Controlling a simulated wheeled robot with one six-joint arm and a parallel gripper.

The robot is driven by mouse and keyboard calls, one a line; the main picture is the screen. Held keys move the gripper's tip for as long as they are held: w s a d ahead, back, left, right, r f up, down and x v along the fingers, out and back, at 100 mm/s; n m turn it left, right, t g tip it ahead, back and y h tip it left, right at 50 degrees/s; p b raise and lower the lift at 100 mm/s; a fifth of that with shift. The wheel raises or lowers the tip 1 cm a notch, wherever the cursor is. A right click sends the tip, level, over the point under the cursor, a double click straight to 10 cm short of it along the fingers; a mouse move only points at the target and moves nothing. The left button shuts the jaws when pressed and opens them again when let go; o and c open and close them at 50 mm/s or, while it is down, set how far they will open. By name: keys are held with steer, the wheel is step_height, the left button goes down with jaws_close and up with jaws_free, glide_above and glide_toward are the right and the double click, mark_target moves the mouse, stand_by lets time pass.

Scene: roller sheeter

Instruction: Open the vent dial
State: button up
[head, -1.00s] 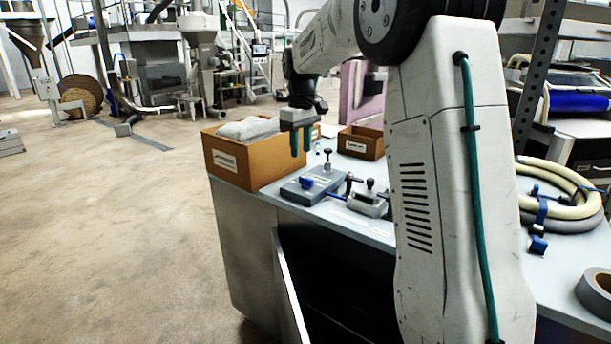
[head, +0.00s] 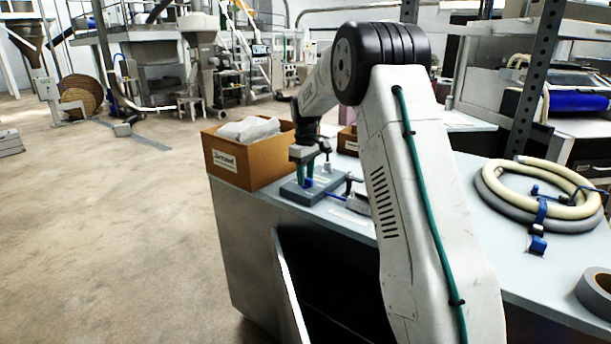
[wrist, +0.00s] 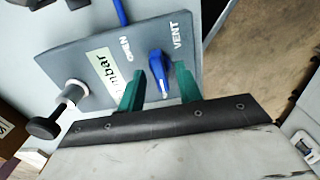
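The blue vent dial (wrist: 158,66) sits on a grey plate (wrist: 82,52) in the wrist view, beside the printed word VENT. My gripper (wrist: 159,76) is open, with one green finger on each side of the dial's blue handle. Small gaps seem to show between fingers and handle, and I cannot tell whether either touches. In the head view my gripper (head: 306,168) points down over the plate (head: 318,190) on the bench, and the dial (head: 308,182) shows small and blue at the fingertips.
A black knob on a metal stem (wrist: 58,112) stands on the plate left of my gripper. A cardboard box (head: 247,160) stands on the bench left of the plate. A coiled hose (head: 540,195) and a tape roll (head: 596,292) lie at the right.

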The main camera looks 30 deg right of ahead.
jaws_close()
steer(key=shift+m, duration=0.3)
steer(key=m, duration=0.3)
steer(key=shift+m, duration=0.4)
steer(key=m, duration=0.9)
steer(key=shift+m, duration=2.2)
